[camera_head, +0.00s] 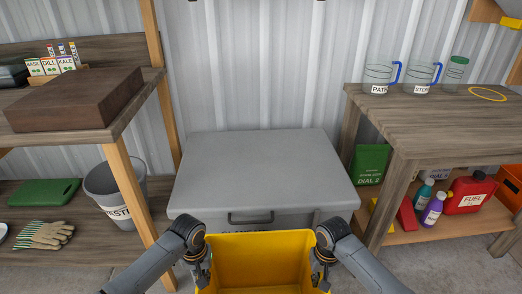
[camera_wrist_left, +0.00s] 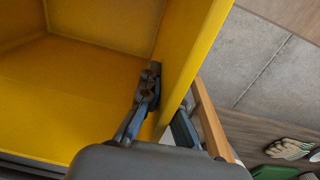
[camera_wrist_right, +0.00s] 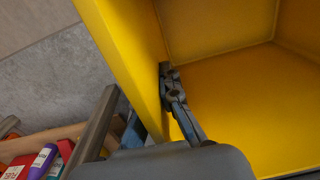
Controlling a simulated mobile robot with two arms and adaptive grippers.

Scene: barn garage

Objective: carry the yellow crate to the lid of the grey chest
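The yellow crate (camera_head: 258,256) is at the bottom centre of the head view, open side up, just in front of the grey chest (camera_head: 258,175). The chest's lid is shut and its top is bare. My left gripper (camera_head: 203,270) is shut on the crate's left wall, one finger inside and one outside; the left wrist view shows that wall (camera_wrist_left: 190,65) between the fingers. My right gripper (camera_head: 320,272) is shut on the right wall in the same way, and the right wrist view shows that wall (camera_wrist_right: 130,60). The crate looks empty; its lower part is cut off.
A wooden shelf with a brown box (camera_head: 75,98) and a grey bucket (camera_head: 115,192) stands left of the chest. A wooden workbench (camera_head: 440,122) with glass jugs (camera_head: 378,78) stands at right, with bottles and a red can (camera_head: 470,193) below. Corrugated wall lies behind.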

